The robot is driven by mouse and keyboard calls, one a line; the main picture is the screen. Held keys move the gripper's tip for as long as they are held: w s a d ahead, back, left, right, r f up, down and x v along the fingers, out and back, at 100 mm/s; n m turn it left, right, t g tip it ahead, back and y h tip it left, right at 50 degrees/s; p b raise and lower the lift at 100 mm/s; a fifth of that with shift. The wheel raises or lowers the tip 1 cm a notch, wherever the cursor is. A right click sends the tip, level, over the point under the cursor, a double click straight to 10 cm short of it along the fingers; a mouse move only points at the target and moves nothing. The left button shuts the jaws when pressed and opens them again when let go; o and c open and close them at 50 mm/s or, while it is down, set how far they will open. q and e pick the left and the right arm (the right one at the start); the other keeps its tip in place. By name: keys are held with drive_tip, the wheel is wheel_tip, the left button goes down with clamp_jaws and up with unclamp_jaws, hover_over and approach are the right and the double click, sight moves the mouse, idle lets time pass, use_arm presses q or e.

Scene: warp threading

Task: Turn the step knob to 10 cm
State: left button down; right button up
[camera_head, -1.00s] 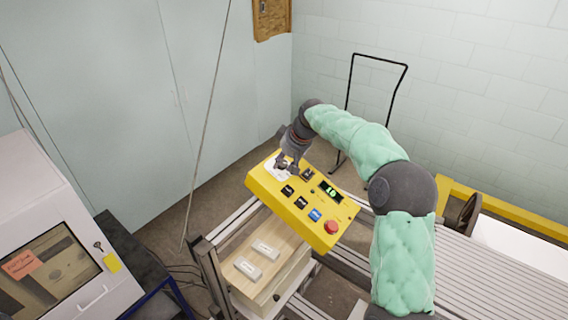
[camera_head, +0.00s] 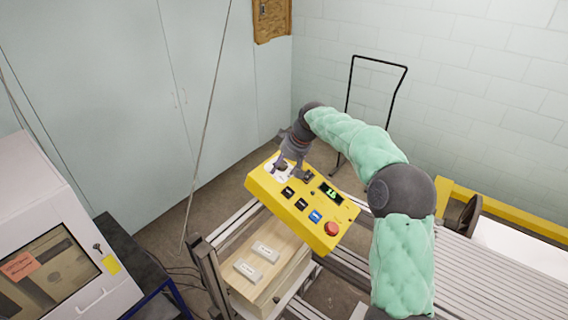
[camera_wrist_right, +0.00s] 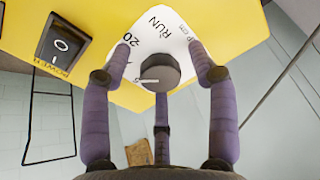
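The yellow control panel (camera_head: 262,190) sits tilted on a frame in the head view. The step knob (camera_wrist_right: 160,72) shows in the right wrist view as a round grey knob with a pale pointer mark, on a white dial plate (camera_wrist_right: 150,35) printed "20", "RUN" and "cm". My right gripper (camera_head: 291,170) is at the panel's upper left corner and hides the knob in the head view. In the wrist view its fingers (camera_wrist_right: 160,62) stand spread around the knob, with gaps visible at the sides. My left gripper is not in view.
A black power switch (camera_wrist_right: 63,45) is beside the dial. A wooden box (camera_head: 245,290) with two pale labelled pieces is below. A grey machine (camera_head: 50,250) stands left.

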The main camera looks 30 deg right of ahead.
drive_tip(key=shift+r, duration=0.2)
drive_tip(key=v, duration=1.1)
drive_tip(key=shift+s+d+r, duration=0.15)
drive_tip(key=shift+s+r, duration=0.05)
drive_tip(key=shift+r, duration=0.15)
